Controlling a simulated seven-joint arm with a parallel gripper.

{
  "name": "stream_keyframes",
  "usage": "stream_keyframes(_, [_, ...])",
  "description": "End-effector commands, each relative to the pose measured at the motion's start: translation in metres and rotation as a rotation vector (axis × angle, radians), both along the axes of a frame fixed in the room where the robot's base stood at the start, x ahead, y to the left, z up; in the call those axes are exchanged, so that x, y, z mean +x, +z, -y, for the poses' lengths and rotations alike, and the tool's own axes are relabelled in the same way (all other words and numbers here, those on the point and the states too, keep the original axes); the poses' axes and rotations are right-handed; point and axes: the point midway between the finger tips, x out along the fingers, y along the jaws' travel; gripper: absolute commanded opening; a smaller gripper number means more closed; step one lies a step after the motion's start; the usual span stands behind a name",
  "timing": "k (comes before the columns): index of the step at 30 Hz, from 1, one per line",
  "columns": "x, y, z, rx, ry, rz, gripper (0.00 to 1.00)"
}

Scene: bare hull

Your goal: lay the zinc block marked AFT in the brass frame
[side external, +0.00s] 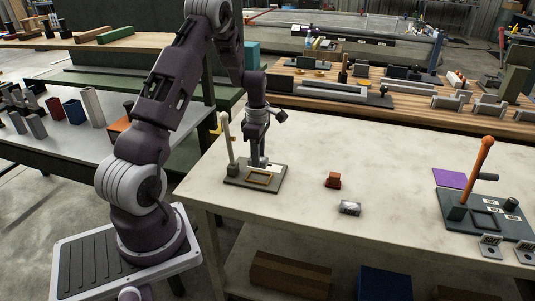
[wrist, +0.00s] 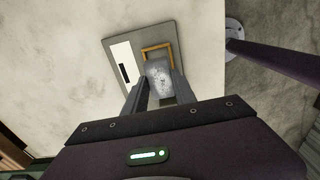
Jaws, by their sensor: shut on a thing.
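My gripper (side external: 257,158) is shut on a grey, mottled zinc block (wrist: 157,72), which sits between the two fingers in the wrist view. No mark can be read on it. The brass frame (side external: 259,184) lies on a dark plate at the left of the pale table; my gripper is just above that plate, on the frame's far side. In the wrist view, the block covers part of the brass frame (wrist: 157,47). Whether the block touches the plate cannot be told. A second grey block (side external: 349,208) lies on the table to the right.
The dark plate (side external: 235,179) bears an upright pale lever (side external: 226,138) and a white patch (wrist: 122,62). A small red-brown block (side external: 333,180) lies to the right. Farther right is a dark fixture with an orange lever (side external: 481,160). The table between is largely clear.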

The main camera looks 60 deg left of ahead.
Motion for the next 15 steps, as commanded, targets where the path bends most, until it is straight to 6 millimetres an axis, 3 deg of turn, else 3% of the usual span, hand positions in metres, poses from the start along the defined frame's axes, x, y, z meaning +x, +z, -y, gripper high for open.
stream_keyframes(15, [0.000,-0.048,0.001,-0.001,0.001,-0.001,0.00])
